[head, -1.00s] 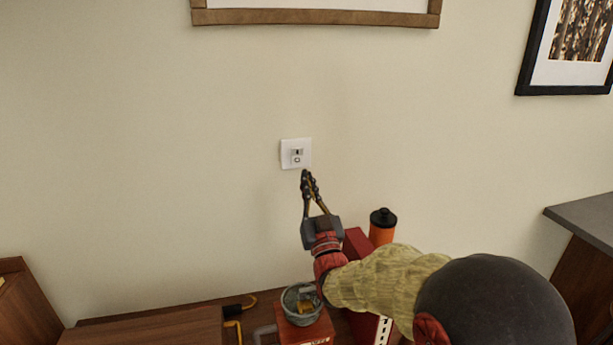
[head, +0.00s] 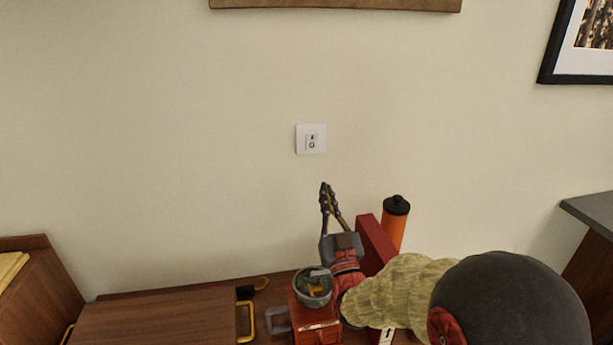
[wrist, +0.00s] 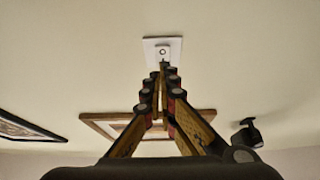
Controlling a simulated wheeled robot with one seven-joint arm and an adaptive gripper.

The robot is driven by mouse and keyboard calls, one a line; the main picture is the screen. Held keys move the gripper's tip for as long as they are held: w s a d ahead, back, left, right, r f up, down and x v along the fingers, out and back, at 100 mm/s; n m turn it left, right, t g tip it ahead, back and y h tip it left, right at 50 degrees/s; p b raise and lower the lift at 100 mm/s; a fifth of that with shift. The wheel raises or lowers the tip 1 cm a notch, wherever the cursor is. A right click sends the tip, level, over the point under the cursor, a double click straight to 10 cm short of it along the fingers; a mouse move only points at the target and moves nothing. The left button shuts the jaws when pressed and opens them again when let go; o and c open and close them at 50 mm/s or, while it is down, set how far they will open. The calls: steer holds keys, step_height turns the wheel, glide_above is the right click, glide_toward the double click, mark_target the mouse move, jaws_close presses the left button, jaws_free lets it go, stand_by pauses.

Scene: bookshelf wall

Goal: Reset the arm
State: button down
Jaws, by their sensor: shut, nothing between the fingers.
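My gripper (head: 324,186) is shut and empty, its fingers pointing up in front of the wall in the head view. A white wall switch (head: 311,139) with a small rocker marked by a circle is just above the fingertips, with a gap between in the head view. In the wrist view the closed fingers (wrist: 163,68) overlap the lower edge of the switch plate (wrist: 154,46); I cannot tell the depth between them there. My arm reaches in from the lower right.
Framed pictures hang above.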

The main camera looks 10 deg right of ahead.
steer(key=s+f+g, duration=0.3)
steer(key=s+g, duration=0.3)
steer(key=s, duration=0.5)
steer(key=s+f+g, duration=0.3)
steer(key=s+g, duration=0.3)
steer(key=s, duration=0.6)
steer(key=s+f+g, duration=0.4)
steer(key=s+g, duration=0.2)
steer(key=s, duration=0.5)
steer(key=shift+s+a, duration=0.15)
steer(key=shift+s, duration=0.15)
